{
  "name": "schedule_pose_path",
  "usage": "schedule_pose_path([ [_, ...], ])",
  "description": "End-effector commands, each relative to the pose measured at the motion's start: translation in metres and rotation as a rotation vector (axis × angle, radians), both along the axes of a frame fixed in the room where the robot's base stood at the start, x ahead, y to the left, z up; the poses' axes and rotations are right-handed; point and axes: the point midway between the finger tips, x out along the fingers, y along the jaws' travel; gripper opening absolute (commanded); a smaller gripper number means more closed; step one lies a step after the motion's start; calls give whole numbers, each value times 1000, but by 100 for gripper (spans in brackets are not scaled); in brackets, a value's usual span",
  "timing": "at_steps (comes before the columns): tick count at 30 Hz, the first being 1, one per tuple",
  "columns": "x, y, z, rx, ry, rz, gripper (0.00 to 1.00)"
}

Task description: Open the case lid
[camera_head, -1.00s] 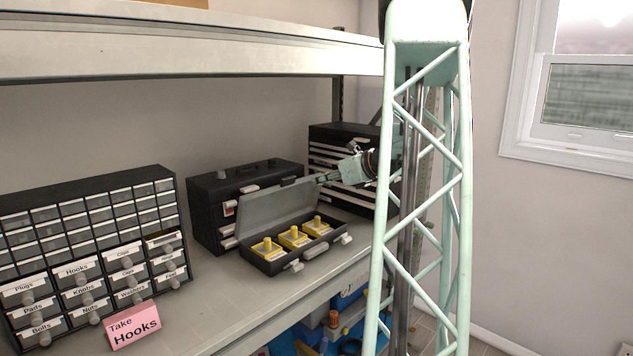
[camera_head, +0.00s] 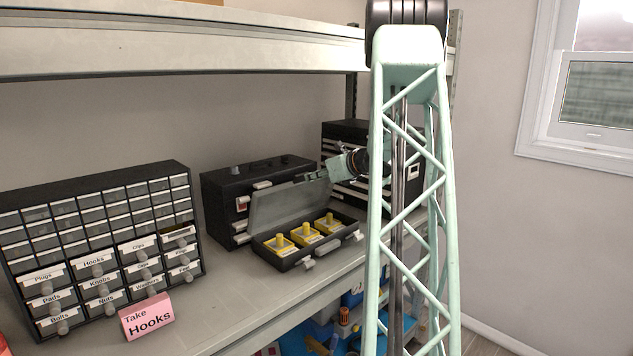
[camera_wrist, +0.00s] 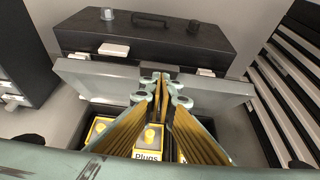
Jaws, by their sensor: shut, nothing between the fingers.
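The case (camera_head: 285,264) is a low dark box on the shelf with yellow knobbed blocks in it. Its grey lid (camera_head: 280,208) is raised and stands steeply at the back of the case. In the wrist view the lid (camera_wrist: 100,78) spans the picture behind my fingers. My gripper (camera_head: 323,175) is at the lid's upper right part in the head view. In the wrist view my gripper (camera_wrist: 162,80) is shut and empty, its tips overlapping the lid; I cannot tell whether they touch it. My fingers hide part of the blocks, one labelled "Plugs" (camera_wrist: 148,155).
A black toolbox (camera_head: 225,200) stands close behind the lid. A drawer chest (camera_head: 343,135) is at the back right. A labelled drawer cabinet (camera_head: 95,250) and a pink "Take Hooks" sign (camera_head: 147,318) are left. The upper shelf (camera_head: 180,45) hangs above. The shelf in front is clear.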

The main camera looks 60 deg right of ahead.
Motion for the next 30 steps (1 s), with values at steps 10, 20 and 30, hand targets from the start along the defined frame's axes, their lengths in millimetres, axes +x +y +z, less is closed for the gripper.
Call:
schedule_pose_path([
  [10, 10, -2, 3, 1, 1, 1, 0],
  [20, 10, -2, 3, 1, 2, 1, 0],
  [30, 17, -4, 8, 9, 29, 2, 0],
])
